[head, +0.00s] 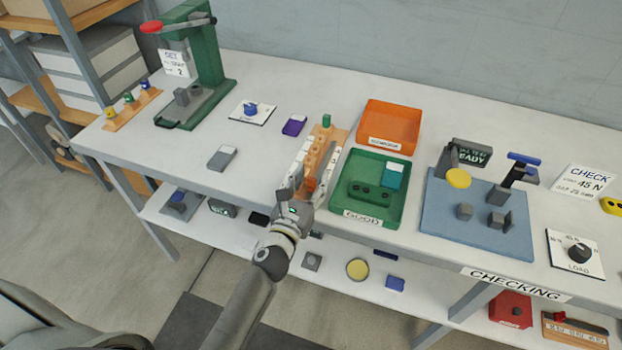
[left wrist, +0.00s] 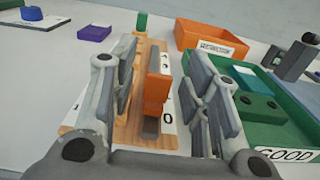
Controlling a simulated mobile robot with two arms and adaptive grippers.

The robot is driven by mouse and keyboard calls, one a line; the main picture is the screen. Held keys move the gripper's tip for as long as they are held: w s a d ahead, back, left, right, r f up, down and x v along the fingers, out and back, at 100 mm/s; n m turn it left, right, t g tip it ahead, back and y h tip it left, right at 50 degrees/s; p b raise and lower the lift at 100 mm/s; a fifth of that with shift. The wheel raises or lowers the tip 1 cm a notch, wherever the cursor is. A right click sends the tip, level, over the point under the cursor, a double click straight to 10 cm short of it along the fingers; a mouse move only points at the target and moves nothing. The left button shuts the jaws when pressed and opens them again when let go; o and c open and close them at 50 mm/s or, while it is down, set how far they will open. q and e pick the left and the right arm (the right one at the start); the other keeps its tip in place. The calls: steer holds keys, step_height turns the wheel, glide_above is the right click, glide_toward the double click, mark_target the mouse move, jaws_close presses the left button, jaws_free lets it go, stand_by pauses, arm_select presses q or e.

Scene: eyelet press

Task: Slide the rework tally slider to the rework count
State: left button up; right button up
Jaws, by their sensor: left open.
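The tally rack is a wooden board (head: 338,136) with a white number strip, on the table left of the green tray. Its orange slider (left wrist: 157,88) stands upright near the end closest to me; in the head view it shows small (head: 311,184). A green block (head: 326,120) stands at the far end. My left gripper (head: 306,183) is over the near end of the board. In the left wrist view its open fingers (left wrist: 162,60) stand on both sides of the slider, with visible gaps. The gripper partly hides the numbers. My right gripper is not in view.
The green GOOD tray (head: 349,215) is close on the right, holding a dark part and a teal-and-white block. An orange tray (head: 391,122) is behind it. A purple block (head: 294,125) and a grey block (head: 222,158) lie to the left, with clear table around them.

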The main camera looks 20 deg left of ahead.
arm_select(q)
steer(key=s, duration=0.7)
steer(key=shift+a, duration=0.1)
stand_by(0.4)
